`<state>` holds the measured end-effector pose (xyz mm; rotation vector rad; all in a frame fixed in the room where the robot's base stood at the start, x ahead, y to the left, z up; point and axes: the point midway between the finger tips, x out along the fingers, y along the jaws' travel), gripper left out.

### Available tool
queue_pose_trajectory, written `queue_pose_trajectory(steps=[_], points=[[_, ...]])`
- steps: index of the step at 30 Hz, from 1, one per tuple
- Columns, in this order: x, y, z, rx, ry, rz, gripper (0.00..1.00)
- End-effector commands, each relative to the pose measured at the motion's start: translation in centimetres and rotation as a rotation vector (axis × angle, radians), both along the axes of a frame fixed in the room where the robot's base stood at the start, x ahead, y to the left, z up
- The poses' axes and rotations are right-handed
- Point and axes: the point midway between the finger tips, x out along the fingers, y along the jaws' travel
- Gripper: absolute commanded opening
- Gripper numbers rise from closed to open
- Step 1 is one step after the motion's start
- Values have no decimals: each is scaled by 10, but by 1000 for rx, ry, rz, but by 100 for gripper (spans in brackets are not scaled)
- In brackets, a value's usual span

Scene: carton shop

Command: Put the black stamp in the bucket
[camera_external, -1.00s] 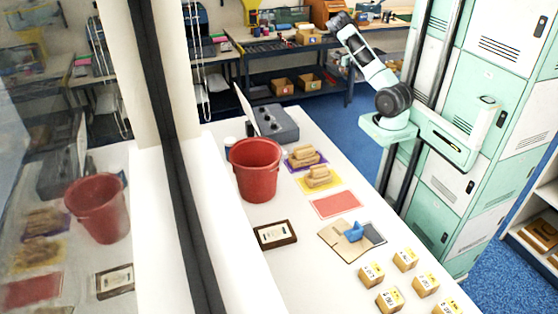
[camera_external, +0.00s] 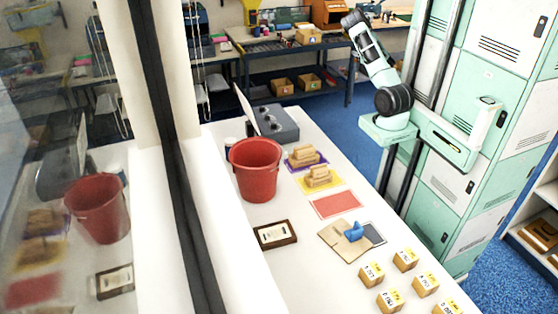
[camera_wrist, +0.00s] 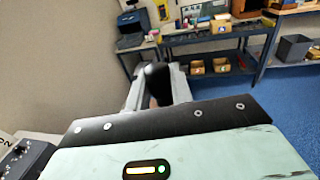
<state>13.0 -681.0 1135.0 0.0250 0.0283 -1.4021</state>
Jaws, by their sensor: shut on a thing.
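The red bucket (camera_external: 257,182) stands upright on the white table, left of the stamps, and its inside is mostly hidden. My gripper (camera_external: 350,18) is raised high at the end of my arm, beyond the table and far from the bucket. In the wrist view my gripper (camera_wrist: 155,92) is shut on a dark, rounded thing, seemingly the black stamp (camera_wrist: 157,76), between its grey fingers. The stamp's lower part is hidden. In the external view the held thing is too small to make out.
Wooden blocks rest on purple and yellow pads (camera_external: 331,186). A red pad (camera_external: 336,204) is bare. A blue thing (camera_external: 354,231) sits by an open booklet (camera_external: 340,243). A framed card (camera_external: 275,234), a grey machine (camera_external: 275,122) and several small boxes (camera_external: 372,275) share the table.

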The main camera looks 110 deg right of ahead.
Motion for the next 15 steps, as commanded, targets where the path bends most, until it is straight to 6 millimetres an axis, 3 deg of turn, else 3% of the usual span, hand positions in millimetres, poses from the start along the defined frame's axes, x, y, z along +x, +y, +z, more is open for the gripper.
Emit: queue_pose_trajectory(steps=[8, 11, 15], points=[[47, -36, 4, 61, 10, 0, 0], [73, -52, 5, 97, 16, -1, 0], [125, -77, 8, 169, 27, -10, 0]])
